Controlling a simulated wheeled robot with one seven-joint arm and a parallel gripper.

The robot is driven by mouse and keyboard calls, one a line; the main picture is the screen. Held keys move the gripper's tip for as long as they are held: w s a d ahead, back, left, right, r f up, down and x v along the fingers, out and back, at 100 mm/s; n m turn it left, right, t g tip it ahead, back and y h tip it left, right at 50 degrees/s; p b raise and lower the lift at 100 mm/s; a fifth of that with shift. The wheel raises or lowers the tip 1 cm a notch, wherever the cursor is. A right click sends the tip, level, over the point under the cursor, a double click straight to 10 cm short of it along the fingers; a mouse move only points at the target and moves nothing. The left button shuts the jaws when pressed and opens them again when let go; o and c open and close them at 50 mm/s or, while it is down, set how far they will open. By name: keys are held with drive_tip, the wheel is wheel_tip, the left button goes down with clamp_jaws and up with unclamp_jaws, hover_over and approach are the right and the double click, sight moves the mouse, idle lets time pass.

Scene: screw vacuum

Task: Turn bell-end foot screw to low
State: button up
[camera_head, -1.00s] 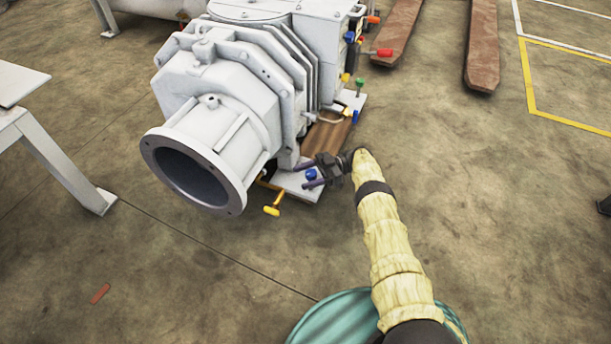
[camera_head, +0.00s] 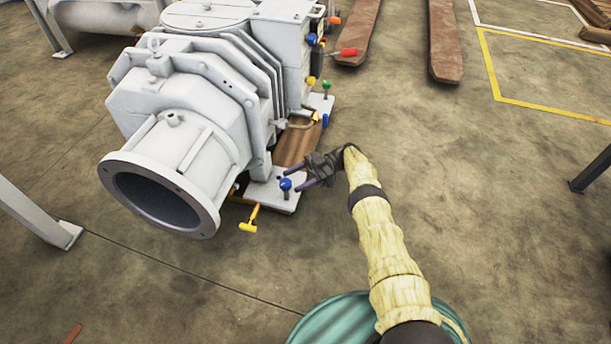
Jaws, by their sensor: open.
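The white vacuum pump (camera_head: 190,95) stands on the floor with its open bell end (camera_head: 155,200) facing the lower left. A blue-topped foot screw (camera_head: 286,184) stands upright on the light foot plate (camera_head: 270,198) near the bell end. My gripper (camera_head: 291,180) comes in from the right with its two dark fingers apart. The fingertips are right beside the blue top, one farther back and one nearer. I cannot tell whether they touch it.
A yellow T-handle (camera_head: 249,222) sticks out beside the foot plate. More coloured knobs, including a green one (camera_head: 326,86) and a red one (camera_head: 348,52), stand along the pump's right side. A teal hose coil (camera_head: 335,320) is at the bottom.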

drive_tip(key=shift+v, duration=0.8)
